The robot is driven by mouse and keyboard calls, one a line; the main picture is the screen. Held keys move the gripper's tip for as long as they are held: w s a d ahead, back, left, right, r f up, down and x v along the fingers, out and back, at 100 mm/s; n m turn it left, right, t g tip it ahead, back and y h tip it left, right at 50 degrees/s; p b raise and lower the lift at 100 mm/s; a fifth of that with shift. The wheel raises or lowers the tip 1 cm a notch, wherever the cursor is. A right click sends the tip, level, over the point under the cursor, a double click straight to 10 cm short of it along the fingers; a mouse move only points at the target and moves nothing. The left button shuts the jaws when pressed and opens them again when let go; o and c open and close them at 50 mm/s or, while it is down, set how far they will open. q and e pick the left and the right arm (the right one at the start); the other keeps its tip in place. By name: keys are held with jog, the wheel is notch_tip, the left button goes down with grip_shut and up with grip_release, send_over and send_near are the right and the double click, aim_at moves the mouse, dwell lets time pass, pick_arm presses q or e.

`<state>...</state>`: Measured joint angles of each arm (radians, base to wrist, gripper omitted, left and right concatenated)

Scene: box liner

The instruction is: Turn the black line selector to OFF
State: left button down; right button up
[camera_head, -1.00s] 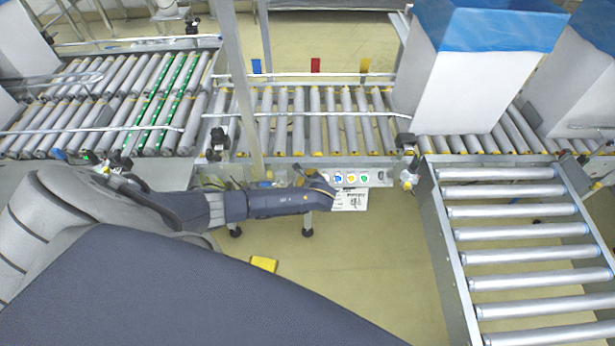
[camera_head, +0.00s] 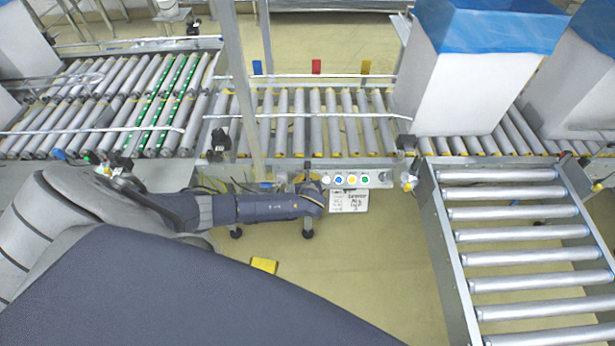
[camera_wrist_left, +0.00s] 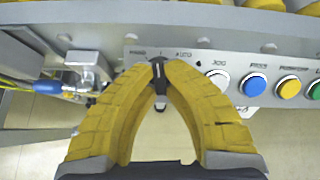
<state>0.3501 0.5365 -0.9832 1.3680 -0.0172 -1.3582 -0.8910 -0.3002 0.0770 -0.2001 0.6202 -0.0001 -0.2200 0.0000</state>
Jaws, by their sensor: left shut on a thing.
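The black selector (camera_wrist_left: 159,76) sits on the grey control panel (camera_wrist_left: 207,58), left of the buttons in the left wrist view. Its pale pointer mark faces roughly up, between two small printed labels at left and right; I cannot read them surely. My left gripper (camera_wrist_left: 160,70) has its yellow fingertips closed on the selector from both sides. In the head view my left gripper (camera_head: 312,186) is at the left part of the panel (camera_head: 383,179) and hides the selector. My right gripper is not in view.
A white button (camera_wrist_left: 218,79), blue button (camera_wrist_left: 252,85), yellow button (camera_wrist_left: 288,89) and green button run right of the selector. A metal bracket with a blue fitting (camera_wrist_left: 48,87) is at left. A roller conveyor (camera_head: 300,120) runs behind the panel; a white box (camera_head: 470,90) stands on it.

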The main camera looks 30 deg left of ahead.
pick_arm(q)
jog(key=shift+m, duration=0.7)
jog(key=c, duration=1.5)
grip_release()
jog(key=shift+s+v, duration=0.25)
jog(key=shift+v, duration=5.75)
jog(key=shift+a+f, duration=0.1)
jog(key=shift+a, duration=0.1)
